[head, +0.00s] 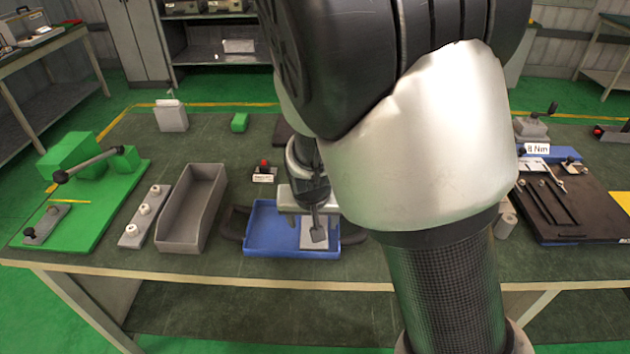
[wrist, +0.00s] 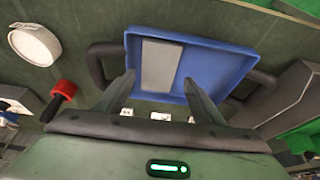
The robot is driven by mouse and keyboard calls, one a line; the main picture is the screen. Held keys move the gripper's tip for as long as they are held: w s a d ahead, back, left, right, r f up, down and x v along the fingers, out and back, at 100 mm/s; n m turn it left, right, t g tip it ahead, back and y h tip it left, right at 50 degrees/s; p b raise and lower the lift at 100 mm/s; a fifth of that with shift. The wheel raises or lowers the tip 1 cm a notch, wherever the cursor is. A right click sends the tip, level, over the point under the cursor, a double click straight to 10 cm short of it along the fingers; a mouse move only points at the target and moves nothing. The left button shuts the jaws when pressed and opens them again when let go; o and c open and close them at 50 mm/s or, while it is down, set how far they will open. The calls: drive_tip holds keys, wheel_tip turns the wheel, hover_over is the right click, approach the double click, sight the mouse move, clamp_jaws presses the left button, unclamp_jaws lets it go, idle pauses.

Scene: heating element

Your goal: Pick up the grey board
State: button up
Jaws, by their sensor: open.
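The grey board (head: 306,241) is a flat rectangular plate lying in the blue tray (head: 265,235), in the tray's right part in the head view. The wrist view shows the board (wrist: 160,62) flat in the tray (wrist: 217,68), along the tray's left side there. My gripper (head: 318,230) is over the tray, pointing down at the board, and hides part of it in the head view. In the wrist view my gripper (wrist: 159,78) is open, its two fingers on either side of the board's near end. The gap between fingertips and board is unclear.
Black curved handles (wrist: 101,60) flank the tray. A grey open bin (head: 190,215) stands left of it, with a red-button box (head: 264,172) behind. A dark board with tools (head: 575,210) lies at the right. My arm hides much of the table's middle right.

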drive_tip(key=x, duration=0.2)
drive_tip(key=b+x, duration=0.1)
drive_tip(key=x, duration=0.2)
drive_tip(key=shift+w+d+f, duration=0.15)
drive_tip(key=shift+w+f, duration=0.05)
drive_tip(key=shift+w, duration=0.15)
drive_tip(key=c, duration=0.8)
